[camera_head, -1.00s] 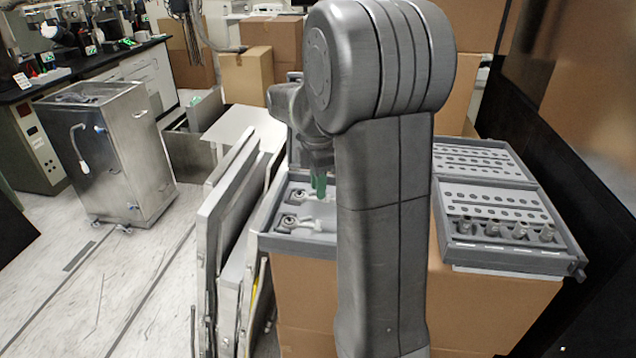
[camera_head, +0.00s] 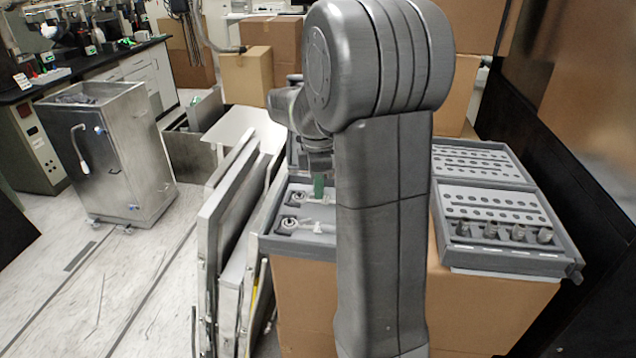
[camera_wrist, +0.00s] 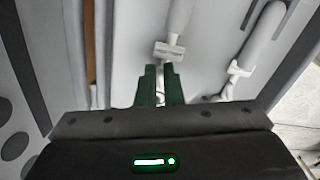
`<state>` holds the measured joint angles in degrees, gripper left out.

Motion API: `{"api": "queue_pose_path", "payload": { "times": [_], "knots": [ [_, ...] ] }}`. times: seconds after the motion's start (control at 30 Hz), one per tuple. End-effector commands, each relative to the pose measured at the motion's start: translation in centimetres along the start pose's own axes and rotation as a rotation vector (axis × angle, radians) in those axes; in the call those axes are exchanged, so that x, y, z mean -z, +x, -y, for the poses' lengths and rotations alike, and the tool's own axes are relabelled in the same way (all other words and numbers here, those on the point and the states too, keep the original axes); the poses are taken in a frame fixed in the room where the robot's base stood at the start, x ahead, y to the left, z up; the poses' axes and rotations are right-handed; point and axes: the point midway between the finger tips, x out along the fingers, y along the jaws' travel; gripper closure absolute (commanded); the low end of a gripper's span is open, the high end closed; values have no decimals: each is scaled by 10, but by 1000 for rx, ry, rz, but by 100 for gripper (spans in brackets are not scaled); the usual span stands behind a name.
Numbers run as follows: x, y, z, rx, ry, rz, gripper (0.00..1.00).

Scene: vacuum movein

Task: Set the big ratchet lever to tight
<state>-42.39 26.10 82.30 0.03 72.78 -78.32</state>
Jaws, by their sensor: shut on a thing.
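Two pale ratchets lie side by side in a grey tray (camera_head: 285,244). The farther ratchet (camera_head: 299,197) and the nearer ratchet (camera_head: 290,225) each show a round head at the left; their right ends are hidden behind my arm. My gripper (camera_head: 319,187) points down with green fingers at the farther ratchet. In the wrist view my gripper (camera_wrist: 160,88) is shut on a small pale part, likely the lever, just below the crosspiece of one ratchet (camera_wrist: 168,50). The other ratchet (camera_wrist: 238,72) lies apart to the right. The tight and loose marks cannot be read.
A second grey tray (camera_head: 573,268) with holes and several metal sockets stands on the right. Both trays rest on cardboard boxes (camera_head: 300,295). Flat panels (camera_head: 225,215) lean at the left of the tray. A steel cart (camera_head: 130,165) stands farther left, with open floor around it.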

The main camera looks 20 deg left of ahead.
Motion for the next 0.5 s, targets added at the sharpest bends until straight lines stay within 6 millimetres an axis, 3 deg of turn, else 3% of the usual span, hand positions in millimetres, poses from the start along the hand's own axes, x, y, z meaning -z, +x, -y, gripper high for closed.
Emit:
{"api": "queue_pose_path", "payload": {
  "times": [0.5],
  "knots": [
    [2,-2,9,5,471,0,100]
  ]
}}
